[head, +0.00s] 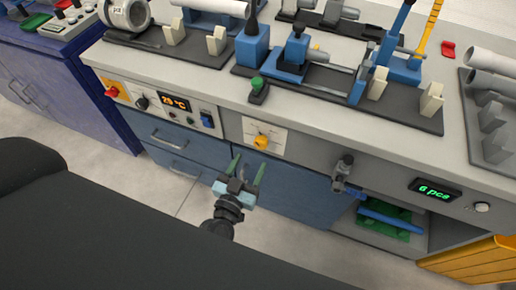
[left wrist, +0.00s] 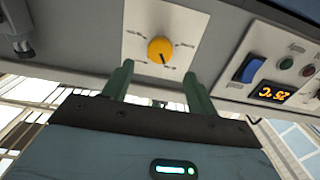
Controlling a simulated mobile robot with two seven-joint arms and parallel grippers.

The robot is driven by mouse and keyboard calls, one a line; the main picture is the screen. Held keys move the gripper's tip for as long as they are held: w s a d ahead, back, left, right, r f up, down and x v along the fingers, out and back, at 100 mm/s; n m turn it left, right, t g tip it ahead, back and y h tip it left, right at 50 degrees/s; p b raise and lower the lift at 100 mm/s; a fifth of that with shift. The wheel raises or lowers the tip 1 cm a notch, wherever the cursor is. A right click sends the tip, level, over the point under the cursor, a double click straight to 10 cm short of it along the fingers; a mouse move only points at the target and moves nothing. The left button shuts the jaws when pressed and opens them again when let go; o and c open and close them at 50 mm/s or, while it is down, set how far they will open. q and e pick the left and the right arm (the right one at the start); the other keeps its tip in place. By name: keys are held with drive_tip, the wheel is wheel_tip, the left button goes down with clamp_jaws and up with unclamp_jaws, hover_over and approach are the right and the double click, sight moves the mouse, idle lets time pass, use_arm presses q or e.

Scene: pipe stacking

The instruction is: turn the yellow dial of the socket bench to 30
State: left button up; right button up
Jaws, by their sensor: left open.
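The yellow dial (head: 262,142) sits on a pale scale plate (head: 275,130) on the front of the socket bench (head: 310,150). In the left wrist view the dial (left wrist: 160,51) is round with a dark pointer mark; the scale's numbers are too small to read. My left gripper (head: 246,172) is in front of and a little below the dial, apart from it. Its two green fingers are spread and empty. In the left wrist view the fingers (left wrist: 156,80) stand either side of the dial's line, with the dial beyond their tips. My right gripper is not seen.
An orange-lit display (head: 175,102) and a blue switch (head: 207,120) are left of the dial. A grey vise-like fitting (head: 343,170) sticks out to the right. A green display (head: 435,189) is further right. Blue cabinet doors (head: 295,190) lie below.

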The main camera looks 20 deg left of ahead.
sight(259, 145)
use_arm(q)
drive_tip(key=shift+w+d, duration=0.15)
drive_tip(key=shift+w, duration=3)
drive_tip(key=shift+c, duration=0.4)
drive_tip(key=c, duration=0.9)
